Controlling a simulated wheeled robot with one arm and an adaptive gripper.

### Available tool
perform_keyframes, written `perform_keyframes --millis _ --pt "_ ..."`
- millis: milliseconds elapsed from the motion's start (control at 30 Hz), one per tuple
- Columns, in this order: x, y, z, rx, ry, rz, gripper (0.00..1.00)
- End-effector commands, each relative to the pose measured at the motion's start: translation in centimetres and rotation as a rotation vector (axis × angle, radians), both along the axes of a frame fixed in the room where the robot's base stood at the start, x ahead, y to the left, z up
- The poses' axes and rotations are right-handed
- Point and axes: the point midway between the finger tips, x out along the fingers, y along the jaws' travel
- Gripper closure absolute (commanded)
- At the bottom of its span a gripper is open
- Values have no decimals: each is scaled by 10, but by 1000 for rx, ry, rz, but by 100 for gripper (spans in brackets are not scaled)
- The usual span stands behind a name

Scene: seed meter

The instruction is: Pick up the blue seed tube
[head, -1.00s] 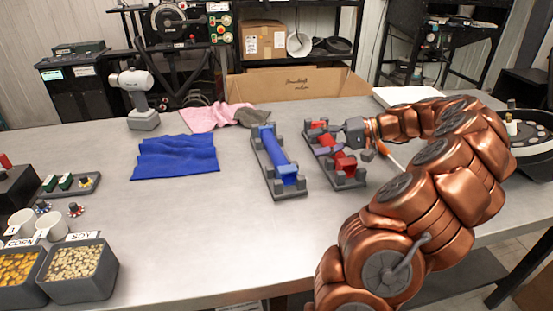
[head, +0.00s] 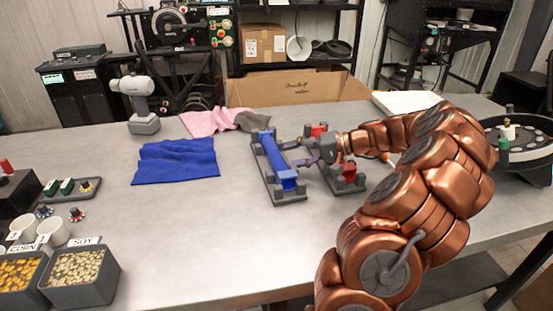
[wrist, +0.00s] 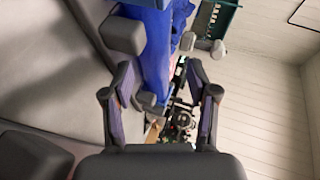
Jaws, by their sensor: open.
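The blue seed tube (head: 278,158) lies in a grey cradle (head: 290,198) with upright posts near the middle of the table. My gripper (head: 302,154) is just right of the tube, its fingers reaching left toward it. In the wrist view the tube (wrist: 157,60) runs down between the open fingers of my gripper (wrist: 160,85). I cannot tell whether the fingers touch it. A red tube (head: 346,172) sits in a second grey cradle (head: 351,188) to the right, partly hidden by my gripper.
Bins of corn (head: 18,274) and soy (head: 78,272) stand at the front left. A round seed plate unit (head: 520,140) is at the right. The table's front middle is clear.

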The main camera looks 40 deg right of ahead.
Motion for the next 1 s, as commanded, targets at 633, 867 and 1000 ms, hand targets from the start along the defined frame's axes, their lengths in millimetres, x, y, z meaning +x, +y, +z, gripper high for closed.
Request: perform_keyframes --millis 633,867,1000 --pt "26 26 -16 1 3 4 54" --pt "26 27 -16 1 2 6 78" --pt "26 27 -16 1 2 6 86"
